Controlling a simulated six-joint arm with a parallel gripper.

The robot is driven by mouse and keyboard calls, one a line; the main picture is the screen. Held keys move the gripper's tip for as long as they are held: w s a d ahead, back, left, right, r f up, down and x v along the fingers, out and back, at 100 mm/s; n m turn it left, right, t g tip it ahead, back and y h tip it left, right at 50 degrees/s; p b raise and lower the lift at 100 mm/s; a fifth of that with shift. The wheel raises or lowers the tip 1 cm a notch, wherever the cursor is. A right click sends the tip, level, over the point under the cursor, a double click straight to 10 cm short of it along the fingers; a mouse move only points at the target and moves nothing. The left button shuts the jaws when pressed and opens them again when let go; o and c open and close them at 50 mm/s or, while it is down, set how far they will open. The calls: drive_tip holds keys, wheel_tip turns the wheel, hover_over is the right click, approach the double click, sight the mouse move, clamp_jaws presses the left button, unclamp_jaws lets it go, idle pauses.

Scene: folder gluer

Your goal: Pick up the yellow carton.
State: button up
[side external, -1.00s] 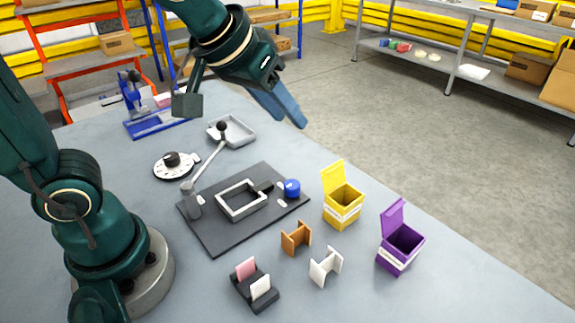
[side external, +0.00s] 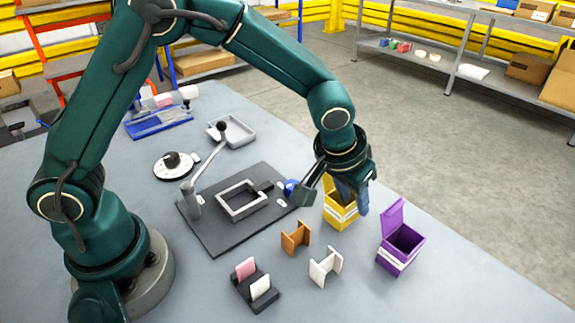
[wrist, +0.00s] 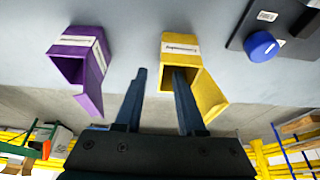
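The yellow carton (side external: 341,215) stands upright on the table with its lid open and a white label band around it. In the wrist view it (wrist: 182,46) is right of centre, with its open mouth toward the camera. My gripper (side external: 354,206) is at the carton, covering much of its top and right side in the side view. In the wrist view the gripper (wrist: 159,75) has its two fingers apart. The right finger overlaps the carton's mouth, and the left finger is in the gap to its left. I cannot tell whether either finger touches the carton.
The open purple carton (side external: 398,250) stands close on the right. A dark plate (side external: 225,240) with a grey frame (side external: 241,203) and blue knob (side external: 290,188) lies left. Orange (side external: 296,238) and white (side external: 325,267) H-shaped pieces stand in front. The table edge lies behind the cartons.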

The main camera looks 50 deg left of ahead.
drive_tip(key=shift+x, duration=0.9)
clamp_jaws()
drive_tip(key=shift+r, duration=0.1)
